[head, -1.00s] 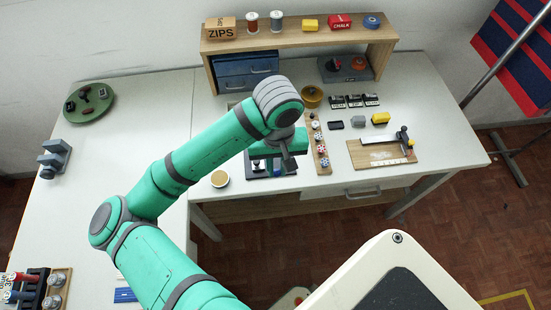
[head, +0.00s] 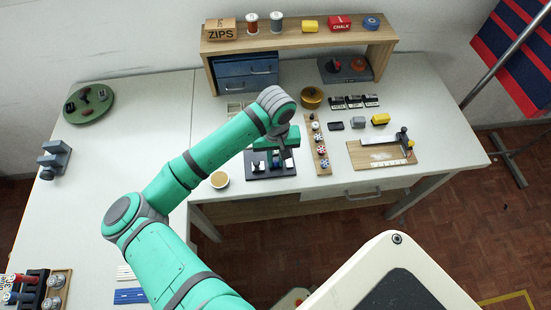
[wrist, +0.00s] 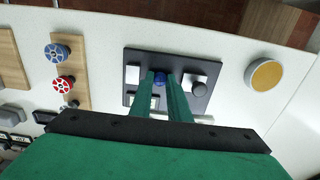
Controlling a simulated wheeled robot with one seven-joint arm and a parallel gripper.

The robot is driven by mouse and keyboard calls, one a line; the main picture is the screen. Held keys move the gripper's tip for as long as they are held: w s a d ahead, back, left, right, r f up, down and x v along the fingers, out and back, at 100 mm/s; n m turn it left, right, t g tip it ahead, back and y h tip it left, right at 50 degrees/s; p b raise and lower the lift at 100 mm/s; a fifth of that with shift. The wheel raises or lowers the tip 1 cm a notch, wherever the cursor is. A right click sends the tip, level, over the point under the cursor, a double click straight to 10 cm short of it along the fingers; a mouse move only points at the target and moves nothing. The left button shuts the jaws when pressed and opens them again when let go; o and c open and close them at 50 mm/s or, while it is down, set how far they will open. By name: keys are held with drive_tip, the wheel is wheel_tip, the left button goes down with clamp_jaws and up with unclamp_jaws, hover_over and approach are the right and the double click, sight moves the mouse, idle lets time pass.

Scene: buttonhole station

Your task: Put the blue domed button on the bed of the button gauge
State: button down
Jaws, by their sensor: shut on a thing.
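The blue domed button (wrist: 160,78) shows between the fingertips of my gripper (wrist: 162,77) in the wrist view. The fingers are shut on it. Beneath is a dark square plate with pale blocks on the left and right and a grey round knob, which looks like the button gauge (wrist: 141,56). The button is over the middle of this plate, between the blocks; I cannot tell whether it touches the bed. In the head view my gripper (head: 270,160) is over the same gauge (head: 283,173), and the button is not clearly visible.
A wooden strip with several buttons (head: 319,145) lies just right of the gauge. A round cup (head: 220,179) stands to its left, near the front edge. A board with a ruler (head: 385,155) lies farther right. A shelf (head: 300,43) and blue drawers (head: 247,70) are behind.

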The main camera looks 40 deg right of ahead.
sight(276, 163)
drive_tip(key=shift+w, duration=0.15)
drive_tip(key=shift+s+f, duration=0.15)
drive_tip(key=shift+s, duration=0.1)
drive_tip(key=c, duration=1.9)
unclamp_jaws()
drive_tip(key=shift+c, duration=0.2)
drive_tip(key=shift+w, duration=0.2)
wheel_tip(276, 163, up, 12)
drive_tip(key=shift+s, duration=0.1)
